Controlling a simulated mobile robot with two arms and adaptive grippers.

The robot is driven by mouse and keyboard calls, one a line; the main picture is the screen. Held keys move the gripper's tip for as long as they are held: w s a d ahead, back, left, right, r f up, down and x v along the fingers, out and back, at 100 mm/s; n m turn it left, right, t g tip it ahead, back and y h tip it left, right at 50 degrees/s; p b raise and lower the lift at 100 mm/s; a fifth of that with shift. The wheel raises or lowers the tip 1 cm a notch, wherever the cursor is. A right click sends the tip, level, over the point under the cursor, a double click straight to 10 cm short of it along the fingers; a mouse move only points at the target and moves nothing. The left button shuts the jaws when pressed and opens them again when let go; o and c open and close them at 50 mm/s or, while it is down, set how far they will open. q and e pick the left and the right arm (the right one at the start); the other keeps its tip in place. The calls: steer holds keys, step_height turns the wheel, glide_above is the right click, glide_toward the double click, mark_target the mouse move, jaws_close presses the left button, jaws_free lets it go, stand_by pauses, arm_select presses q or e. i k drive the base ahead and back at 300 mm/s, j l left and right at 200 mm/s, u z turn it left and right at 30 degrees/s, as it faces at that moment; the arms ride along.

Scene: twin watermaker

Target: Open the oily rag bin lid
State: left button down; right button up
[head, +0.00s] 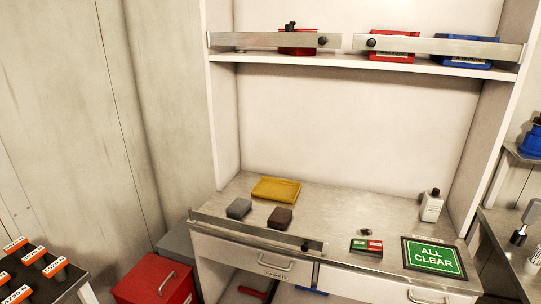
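A red metal box with a silver handle (155,286) stands low at the bottom left, beside the cabinet. It looks like the oily rag bin, though no label on it shows. Its flat red top appears shut, and its lower part is cut off by the picture's bottom edge. Neither of my grippers shows in the head view.
A dark rack with orange-topped, labelled items (38,268) stands left of the red box. A grey box (177,240) is behind it. A drawer (272,262) is shut.

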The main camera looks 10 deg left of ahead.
mark_target(154, 279)
steer(key=u, duration=1.4)
